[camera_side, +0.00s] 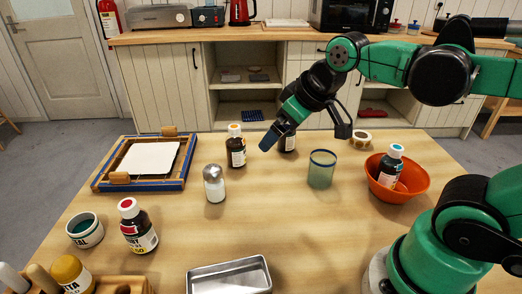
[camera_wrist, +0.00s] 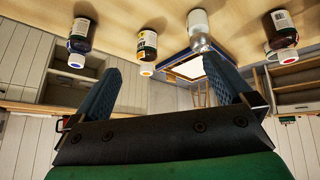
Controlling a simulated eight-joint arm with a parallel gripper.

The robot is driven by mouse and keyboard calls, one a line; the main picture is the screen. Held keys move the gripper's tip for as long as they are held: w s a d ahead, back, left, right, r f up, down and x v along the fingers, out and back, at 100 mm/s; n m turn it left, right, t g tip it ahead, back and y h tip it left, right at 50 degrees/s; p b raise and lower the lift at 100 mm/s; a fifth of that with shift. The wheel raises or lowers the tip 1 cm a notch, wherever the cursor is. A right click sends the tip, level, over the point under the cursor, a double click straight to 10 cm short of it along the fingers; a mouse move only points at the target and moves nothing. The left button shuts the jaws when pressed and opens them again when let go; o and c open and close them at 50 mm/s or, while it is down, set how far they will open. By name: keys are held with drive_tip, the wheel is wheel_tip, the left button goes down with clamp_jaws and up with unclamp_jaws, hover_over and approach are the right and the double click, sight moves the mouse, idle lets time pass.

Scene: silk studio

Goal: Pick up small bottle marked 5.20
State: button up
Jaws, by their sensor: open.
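Several small dark bottles are in view, and I cannot read 5.20 on any of them. In the side view, an orange-capped bottle (camera_side: 236,152) stands upright left of my gripper (camera_side: 272,138). Another dark bottle (camera_side: 288,144) stands partly hidden behind my gripper. A red-capped bottle (camera_side: 139,232) stands at the front left. A teal-capped bottle (camera_side: 390,172) sits tilted in the orange bowl (camera_side: 417,191). In the wrist view, which is upside down, the orange-capped bottle (camera_wrist: 147,45) shows beyond my open, empty gripper (camera_wrist: 168,88). The red-capped bottle (camera_wrist: 279,32) shows at right.
A white shaker (camera_side: 214,186) and a greenish glass (camera_side: 321,172) stand mid-table. A blue-edged frame (camera_side: 103,176) lies at the left, a teal paint jar (camera_side: 86,233) in front of it. A metal tray (camera_side: 229,278) is at the front. A tape roll (camera_side: 361,137) lies at the back.

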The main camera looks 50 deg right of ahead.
drive_tip(key=shift+m+t+y, duration=0.3)
drive_tip(key=shift+m, duration=0.4)
drive_tip(key=f, duration=0.1)
drive_tip(key=s+a+f, duration=0.1)
drive_tip(key=f, duration=0.1)
drive_tip(key=shift+s+a+f, duration=0.2)
drive_tip(key=shift+s+f, duration=0.05)
drive_tip(key=shift+s, duration=0.1)
drive_tip(key=c, duration=0.4)
drive_tip(key=shift+o, duration=0.2)
drive_tip(key=shift+r, duration=0.15)
wheel_tip(320, 180, up, 5)
drive_tip(key=n+t+y, duration=0.5)
drive_tip(key=y, duration=0.1)
hover_over(287, 132)
drive_tip(key=s+d, duration=0.2)
drive_tip(key=d, duration=0.2)
drive_tip(key=shift+w+a+f, duration=0.45)
drive_tip(key=shift+w+f, duration=0.4)
drive_tip(key=shift+f, duration=1.2)
drive_tip(key=shift+w+a+f, duration=0.5)
drive_tip(key=shift+w+f, duration=0.3)
drive_tip(key=shift+f, duration=1.2)
drive_tip(key=shift+w+a+f, duration=0.45)
drive_tip(key=shift+w+f, duration=0.4)
drive_tip(key=shift+f, duration=1.2)
